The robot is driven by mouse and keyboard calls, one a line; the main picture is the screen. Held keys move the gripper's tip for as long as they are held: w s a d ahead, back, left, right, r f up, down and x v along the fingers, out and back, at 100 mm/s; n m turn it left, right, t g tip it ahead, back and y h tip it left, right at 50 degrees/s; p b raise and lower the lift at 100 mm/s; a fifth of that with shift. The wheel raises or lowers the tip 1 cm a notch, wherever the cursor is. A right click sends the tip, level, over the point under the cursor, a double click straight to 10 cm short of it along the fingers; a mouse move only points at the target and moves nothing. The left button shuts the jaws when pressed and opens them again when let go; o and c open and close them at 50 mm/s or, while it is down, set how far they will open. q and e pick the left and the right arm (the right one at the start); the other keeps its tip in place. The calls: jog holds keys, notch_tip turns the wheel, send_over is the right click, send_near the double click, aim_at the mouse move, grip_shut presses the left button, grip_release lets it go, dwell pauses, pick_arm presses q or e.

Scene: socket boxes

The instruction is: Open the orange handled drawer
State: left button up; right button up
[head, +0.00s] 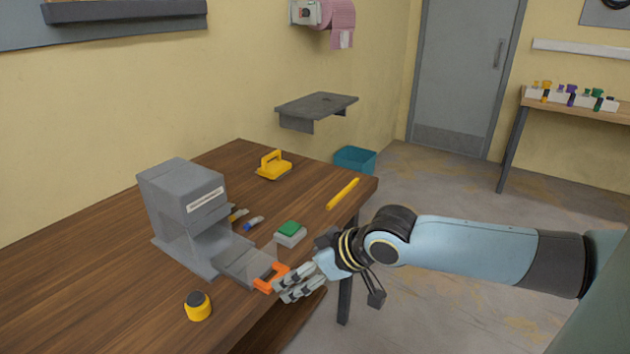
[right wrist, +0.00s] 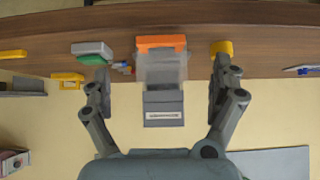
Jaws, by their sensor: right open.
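The grey box (head: 185,205) with a white label stands on the wooden table. Its grey drawer (head: 243,262) sticks out of the lower front toward the table edge, so it stands open at least partway. The orange handle (head: 268,280) is on the drawer's front end; it also shows at the top middle of the right wrist view (right wrist: 161,42). My right gripper (head: 292,284) is right beside the handle at the table's edge. In the right wrist view its fingers (right wrist: 164,78) are spread, with the drawer between them in the picture. Contact with the handle cannot be told. My left gripper is out of view.
A yellow-black knob (head: 198,307) stands in front of the box. A green-topped block (head: 290,234), small blue and yellow pieces, a yellow-handled block (head: 273,165) and a yellow stick (head: 343,193) lie beyond the drawer on the table (head: 75,265). Open floor lies right of the table.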

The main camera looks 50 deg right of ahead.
jog(key=shift+v, duration=2.15)
